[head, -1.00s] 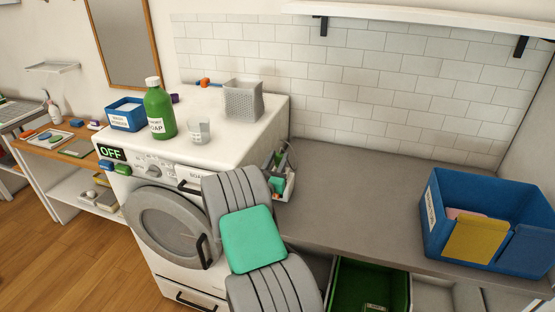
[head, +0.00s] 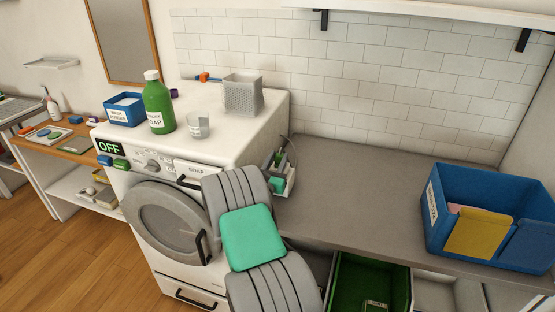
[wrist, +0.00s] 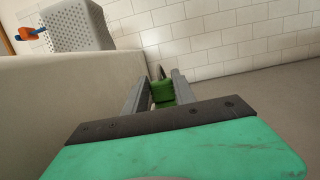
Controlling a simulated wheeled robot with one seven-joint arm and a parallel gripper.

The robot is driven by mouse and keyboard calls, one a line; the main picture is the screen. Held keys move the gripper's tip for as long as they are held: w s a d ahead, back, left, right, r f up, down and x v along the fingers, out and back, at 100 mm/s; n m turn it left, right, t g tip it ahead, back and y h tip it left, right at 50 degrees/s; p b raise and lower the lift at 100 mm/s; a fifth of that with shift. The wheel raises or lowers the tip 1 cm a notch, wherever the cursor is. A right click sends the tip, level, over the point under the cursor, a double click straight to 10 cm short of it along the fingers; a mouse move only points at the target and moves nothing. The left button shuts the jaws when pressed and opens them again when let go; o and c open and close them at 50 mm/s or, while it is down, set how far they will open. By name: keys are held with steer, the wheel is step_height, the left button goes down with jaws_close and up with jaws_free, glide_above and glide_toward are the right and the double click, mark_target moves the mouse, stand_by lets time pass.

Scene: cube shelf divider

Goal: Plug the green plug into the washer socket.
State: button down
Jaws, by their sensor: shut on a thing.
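My gripper (head: 281,172) hangs beside the right side of the white washer (head: 185,272), above the grey counter. In the wrist view its two fingers (wrist: 159,94) are closed on the green plug (wrist: 162,91), with a dark cable showing behind it. The plug is small and partly hidden between the fingers in the head view. The washer's display reads OFF. I cannot make out the washer socket in either view.
A green soap bottle (head: 158,108), a clear cup (head: 198,126), a blue box (head: 124,111) and a grey perforated basket (head: 243,95) stand on the washer. A blue bin (head: 470,244) is at the right end of the counter (head: 350,200). The counter's middle is clear.

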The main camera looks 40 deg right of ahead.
mark_target(278, 160)
steer(key=shift+f+b, duration=0.4)
steer(key=shift+f, duration=0.2)
steer(key=c, duration=0.9)
jaws_free()
steer(key=shift+c, duration=0.2)
steer(key=b+v, duration=0.1)
steer(key=v, duration=0.3)
steer(key=shift+s+a+b, duration=0.25)
steer(key=shift+a+b, duration=0.05)
steer(key=shift+a, duration=0.15)
